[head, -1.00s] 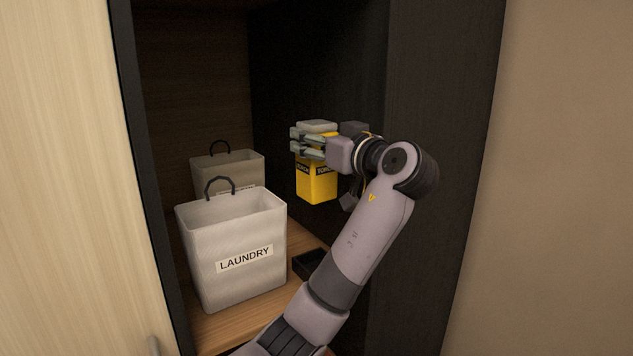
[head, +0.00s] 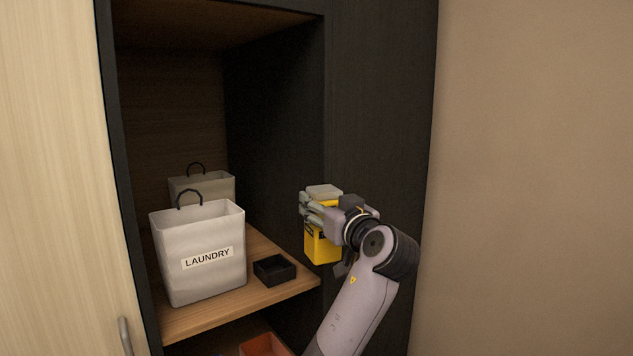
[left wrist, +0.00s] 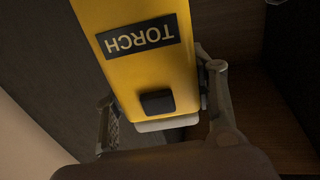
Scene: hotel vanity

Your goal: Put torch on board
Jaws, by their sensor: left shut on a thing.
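The torch (head: 322,248) is a yellow box-shaped thing with a black label. My left gripper (head: 318,207) is shut around its upper part and holds it upright in the air, in front of the cupboard's right side wall. In the left wrist view the torch (left wrist: 150,70) fills the middle between the fingers, with its TORCH label upside down and a black button below it. I cannot make out a thing that is clearly the board. My right gripper is not in view.
A laundry bag (head: 203,262) stands on the wooden shelf (head: 225,309), with another bag (head: 215,186) behind it. A small black tray (head: 274,270) sits near the shelf's right end. An orange-red thing (head: 264,345) shows below. A door handle (head: 125,337) is at lower left.

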